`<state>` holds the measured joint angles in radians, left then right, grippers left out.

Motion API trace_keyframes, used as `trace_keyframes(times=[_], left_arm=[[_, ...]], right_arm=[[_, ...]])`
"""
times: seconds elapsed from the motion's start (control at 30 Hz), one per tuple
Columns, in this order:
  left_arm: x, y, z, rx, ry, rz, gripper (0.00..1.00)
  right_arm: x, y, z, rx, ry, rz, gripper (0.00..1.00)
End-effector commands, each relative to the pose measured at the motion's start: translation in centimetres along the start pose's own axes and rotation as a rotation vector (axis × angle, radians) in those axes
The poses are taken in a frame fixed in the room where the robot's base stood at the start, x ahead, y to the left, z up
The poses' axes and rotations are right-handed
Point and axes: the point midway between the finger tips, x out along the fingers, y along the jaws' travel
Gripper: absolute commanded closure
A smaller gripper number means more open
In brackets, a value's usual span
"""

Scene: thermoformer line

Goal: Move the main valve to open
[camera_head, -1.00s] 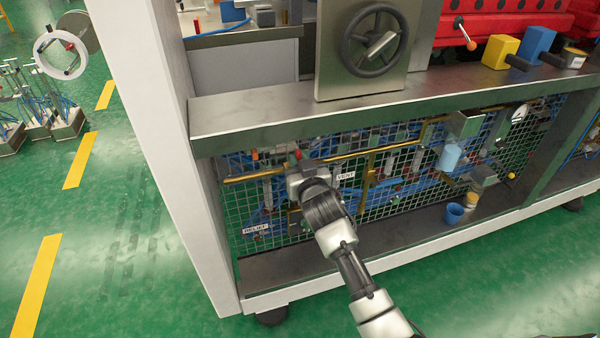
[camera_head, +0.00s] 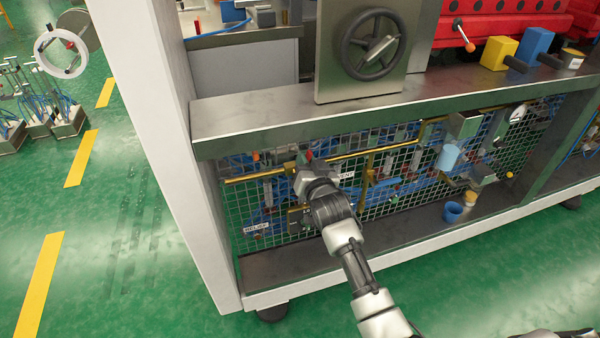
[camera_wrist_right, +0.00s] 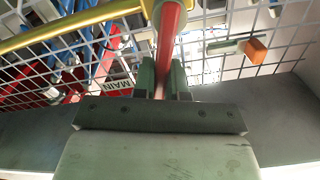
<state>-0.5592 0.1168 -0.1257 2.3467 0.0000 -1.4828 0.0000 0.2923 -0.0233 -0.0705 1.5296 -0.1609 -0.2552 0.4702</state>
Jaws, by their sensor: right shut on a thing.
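The main valve's red handle (camera_wrist_right: 172,25) runs between the green fingers of my right gripper (camera_wrist_right: 162,78) in the right wrist view. The fingers are shut on it. A "MAIN" label (camera_wrist_right: 115,78) is just left of the fingers. A brass pipe (camera_wrist_right: 70,29) runs up to the handle from the left. In the head view my right gripper (camera_head: 308,172) is at the mesh panel under the bench, with a bit of red (camera_head: 309,154) just above it. The gripper hides most of the valve there, so the handle's angle is unclear. My left gripper is not in view.
The wire mesh (camera_head: 400,185) with pipes and other valves lies around my right gripper. The bench edge (camera_head: 270,138) overhangs it, and a white post (camera_head: 180,170) stands to the left. A "RELIEF" label (camera_head: 255,228) is lower left. A blue cup (camera_head: 453,212) stands on the lower shelf.

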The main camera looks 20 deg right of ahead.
Motion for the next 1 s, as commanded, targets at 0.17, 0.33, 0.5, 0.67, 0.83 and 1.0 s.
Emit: trace_keyframes(times=[0.17, 0.33, 0.5, 0.67, 0.83, 1.0], left_arm=[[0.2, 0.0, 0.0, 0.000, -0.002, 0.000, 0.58], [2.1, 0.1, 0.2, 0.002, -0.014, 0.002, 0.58], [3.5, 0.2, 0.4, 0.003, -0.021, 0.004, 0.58], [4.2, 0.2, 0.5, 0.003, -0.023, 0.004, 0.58], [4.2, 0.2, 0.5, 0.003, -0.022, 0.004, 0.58], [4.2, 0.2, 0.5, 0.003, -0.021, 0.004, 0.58]], right_arm=[[0.0, 0.2, 0.1, 0.038, -0.003, 0.000, 1.00], [0.0, 0.8, 0.2, 0.143, -0.004, 0.001, 1.00], [0.0, 1.5, 0.3, 0.253, -0.004, 0.001, 1.00], [0.0, 1.8, 0.5, 0.311, -0.005, 0.001, 1.00], [0.0, 1.8, 0.5, 0.315, -0.004, 0.001, 1.00], [-0.1, 2.0, 0.6, 0.345, -0.005, 0.001, 1.00]])
